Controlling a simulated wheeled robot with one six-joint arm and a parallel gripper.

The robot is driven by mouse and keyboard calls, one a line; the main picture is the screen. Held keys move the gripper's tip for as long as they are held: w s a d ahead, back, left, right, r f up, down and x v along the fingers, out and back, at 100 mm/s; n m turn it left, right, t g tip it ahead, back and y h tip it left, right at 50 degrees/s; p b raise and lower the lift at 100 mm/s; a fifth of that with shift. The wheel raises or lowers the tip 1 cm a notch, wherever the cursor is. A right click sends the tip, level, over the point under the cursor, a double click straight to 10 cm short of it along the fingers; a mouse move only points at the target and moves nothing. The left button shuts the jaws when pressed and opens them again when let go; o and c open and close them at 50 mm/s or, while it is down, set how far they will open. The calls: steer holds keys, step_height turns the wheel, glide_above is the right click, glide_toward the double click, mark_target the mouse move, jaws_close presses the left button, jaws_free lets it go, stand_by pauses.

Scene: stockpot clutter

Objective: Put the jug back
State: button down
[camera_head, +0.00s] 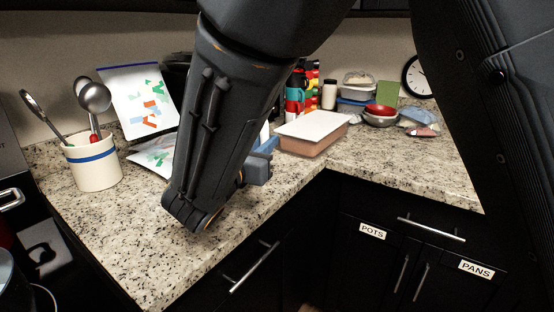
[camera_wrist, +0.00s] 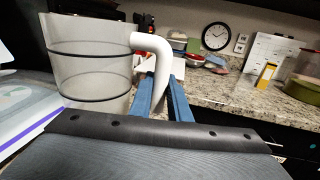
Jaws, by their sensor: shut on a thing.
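The jug (camera_wrist: 88,65) is a pale, translucent vessel with dark bands around it and a thick white handle (camera_wrist: 151,42). It shows large at the left of the wrist view and looks upright. My gripper (camera_wrist: 167,98) has blue fingers, and they are shut on the jug's handle. In the head view my gripper (camera_head: 262,160) shows only in part beside the dark arm link, over the counter. My arm hides the jug almost wholly in that view. I cannot tell whether the jug's base touches the counter.
A utensil crock (camera_head: 93,163) stands on the left of the granite counter (camera_head: 215,247). A white-lidded box (camera_head: 312,133), bottles, bowls (camera_head: 381,114) and a clock (camera_head: 417,77) are toward the back right. The front left counter is clear.

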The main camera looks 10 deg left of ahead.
steer(key=shift+f, duration=2)
steer(key=shift+f, duration=0.2)
steer(key=c, duration=1.7)
jaws_free()
steer(key=shift+o, duration=0.2)
